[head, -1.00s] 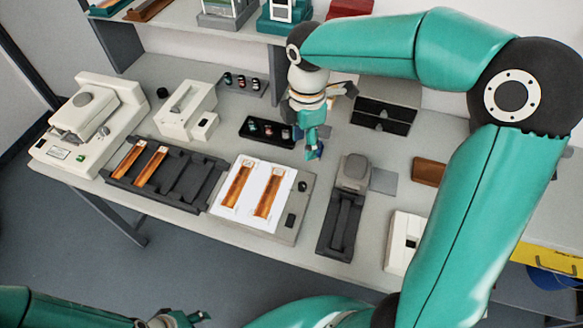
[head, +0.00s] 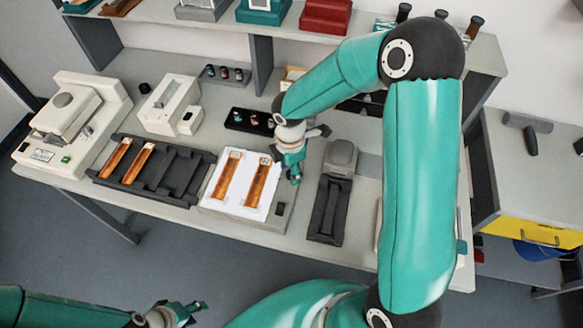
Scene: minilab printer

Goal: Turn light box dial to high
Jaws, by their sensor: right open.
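The light box (head: 262,212) stands near the front edge of the bench, with a white lit panel and two orange film strips (head: 227,177) on it. Its grey right-hand side carries a dark switch (head: 280,209). The dial at its back right corner is hidden behind my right gripper. My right gripper (head: 295,178) is open and points down over that corner. I cannot tell whether it touches the dial. My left gripper (head: 190,312) is low at the bottom of the view, away from the bench; its jaw opening is unclear.
Left of the light box is a dark slotted tray (head: 180,172) with orange strips. Right of it is a dark grey device (head: 330,205). A black tray with small bottles (head: 248,121) lies behind. A shelf (head: 225,35) runs above the bench's back.

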